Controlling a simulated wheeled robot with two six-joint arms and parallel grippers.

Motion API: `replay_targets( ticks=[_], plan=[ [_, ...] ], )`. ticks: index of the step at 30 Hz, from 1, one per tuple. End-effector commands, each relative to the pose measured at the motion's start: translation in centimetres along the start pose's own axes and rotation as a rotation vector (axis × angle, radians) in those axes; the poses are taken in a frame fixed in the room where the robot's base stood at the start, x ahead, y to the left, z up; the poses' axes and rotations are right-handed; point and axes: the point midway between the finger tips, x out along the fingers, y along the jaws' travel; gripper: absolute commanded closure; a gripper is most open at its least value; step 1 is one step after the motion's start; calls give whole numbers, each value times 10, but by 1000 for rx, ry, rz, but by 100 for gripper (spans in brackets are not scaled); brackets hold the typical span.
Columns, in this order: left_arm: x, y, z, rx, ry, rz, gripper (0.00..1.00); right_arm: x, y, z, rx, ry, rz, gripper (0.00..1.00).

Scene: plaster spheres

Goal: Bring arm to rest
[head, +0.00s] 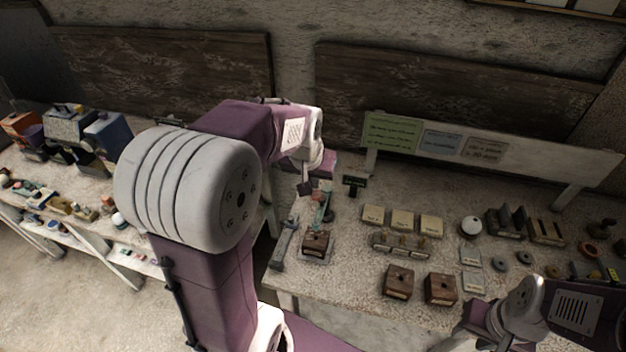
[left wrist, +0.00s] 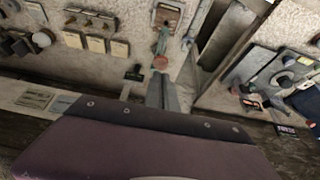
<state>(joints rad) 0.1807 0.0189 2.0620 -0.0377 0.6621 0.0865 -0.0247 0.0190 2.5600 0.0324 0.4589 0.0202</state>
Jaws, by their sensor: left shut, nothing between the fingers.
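My left arm, purple and grey, rises through the middle of the head view and bends over the bench. Its gripper (head: 306,188) is small and partly hidden there, above the back left part of the bench. In the left wrist view the left gripper (left wrist: 164,88) has its grey fingers together with nothing between them. My right gripper (head: 484,320) is low at the right of the head view, near the bench's front edge; its fingers are not clear. A white plaster sphere (head: 470,226) sits on the bench, apart from both grippers; it also shows in the left wrist view (left wrist: 42,38).
The bench (head: 345,285) holds a wooden block (head: 316,243) on a scale-like stand, two brown blocks (head: 398,282), pale cards (head: 402,220) and dark racks (head: 506,222). A sign board (head: 530,160) stands behind. A second cluttered bench (head: 90,185) is left, past a gap.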

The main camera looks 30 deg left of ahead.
Motion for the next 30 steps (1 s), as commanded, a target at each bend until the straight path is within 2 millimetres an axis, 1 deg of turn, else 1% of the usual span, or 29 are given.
replay_targets(
  ticks=[7, 8, 10, 11, 14, 15, 16, 17, 18, 21, 23, 24, 26, 30],
  plan=[
    [0, 0, 0, 0, 0, 0, 100, 0, 0, 0, 0, 0, 0, 64],
    [2, 1, 1, 3, 0, 1, 100, 2, 0, 0, 0, 0, 0, 64],
    [20, 14, 10, 35, -4, 15, 100, 20, 0, 2, 0, 1, 0, 64],
    [30, 20, 22, 54, -24, 21, 100, 27, 0, 3, 0, 1, 0, 64],
    [66, 39, 82, 114, -126, 42, 100, 48, 1, 5, 0, 0, 0, 64],
    [78, 45, 107, 137, -165, 50, 100, 54, 1, 6, 0, 0, 0, 64],
    [86, 48, 126, 152, -195, 55, 100, 58, 1, 6, 0, 0, 0, 64],
    [93, 49, 143, 166, -220, 58, 100, 61, 1, 6, 0, 0, 0, 64],
    [99, 50, 165, 183, -252, 62, 100, 63, 1, 7, 0, 0, 0, 64],
    [104, 47, 202, 199, -306, 66, 100, 62, 1, 6, 0, 0, 0, 64],
    [105, 45, 213, 201, -319, 67, 100, 60, 1, 6, 0, 0, 0, 64],
    [106, 45, 215, 204, -314, 70, 100, 60, 1, 6, 0, 0, 0, 64],
    [107, 46, 210, 209, -298, 73, 100, 60, 1, 6, 0, 0, 0, 64],
    [107, 46, 210, 209, -298, 73, 100, 60, 1, 6, 0, 0, 0, 64]
  ],
)
